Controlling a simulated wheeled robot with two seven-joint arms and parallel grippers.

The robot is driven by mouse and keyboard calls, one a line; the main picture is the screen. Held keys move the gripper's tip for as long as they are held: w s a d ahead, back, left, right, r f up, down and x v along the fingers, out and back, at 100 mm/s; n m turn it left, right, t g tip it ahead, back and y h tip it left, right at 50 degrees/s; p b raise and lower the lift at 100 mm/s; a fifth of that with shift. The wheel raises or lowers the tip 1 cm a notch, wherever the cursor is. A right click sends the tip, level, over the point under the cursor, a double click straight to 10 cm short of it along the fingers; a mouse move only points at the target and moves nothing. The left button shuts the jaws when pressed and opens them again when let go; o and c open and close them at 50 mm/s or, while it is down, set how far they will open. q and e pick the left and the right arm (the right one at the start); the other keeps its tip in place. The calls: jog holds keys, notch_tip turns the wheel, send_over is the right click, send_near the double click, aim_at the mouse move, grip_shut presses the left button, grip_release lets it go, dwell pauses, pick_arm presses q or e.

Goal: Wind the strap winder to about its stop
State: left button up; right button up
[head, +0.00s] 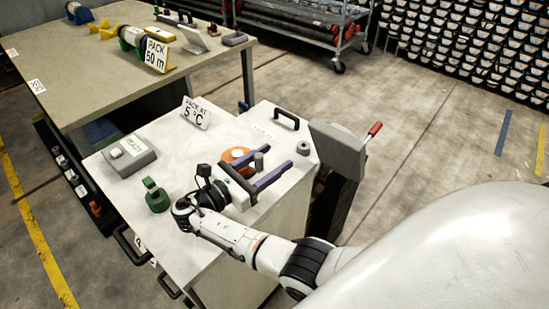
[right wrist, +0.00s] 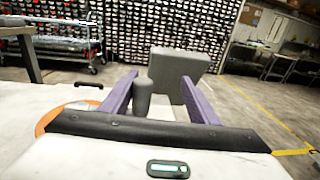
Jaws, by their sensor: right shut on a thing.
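An orange disc (head: 236,155) with an upright grey knob (head: 259,160) sits on the white cart top; it looks like the strap winder. My right gripper (head: 264,170) is over it, its two purple fingers on either side of the knob, shut on it. In the right wrist view the knob (right wrist: 143,98) stands between the fingers, nearer the left one, and only an edge of the orange disc (right wrist: 60,115) shows. The gripper body hides the rest of the disc and any strap. My left gripper is not in view.
A grey block (head: 338,150) with a red-handled lever (head: 374,129) stands at the cart's right end. On the cart are a green object (head: 157,198), a grey box (head: 128,153), a "5°C" sign (head: 196,113) and a black handle (head: 287,118). A table (head: 90,75) stands behind.

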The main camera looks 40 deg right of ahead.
jog(key=a, duration=0.2)
jog(key=a+b, duration=0.1)
jog(key=a, duration=0.2)
jog(key=s+a, duration=0.1)
jog(key=a, duration=0.2)
jog(key=shift+a+f+b, duration=0.15)
jog(key=shift+a+b, duration=0.1)
jog(key=shift+b, duration=0.1)
jog(key=shift+w+a, duration=0.1)
jog(key=shift+a, duration=0.2)
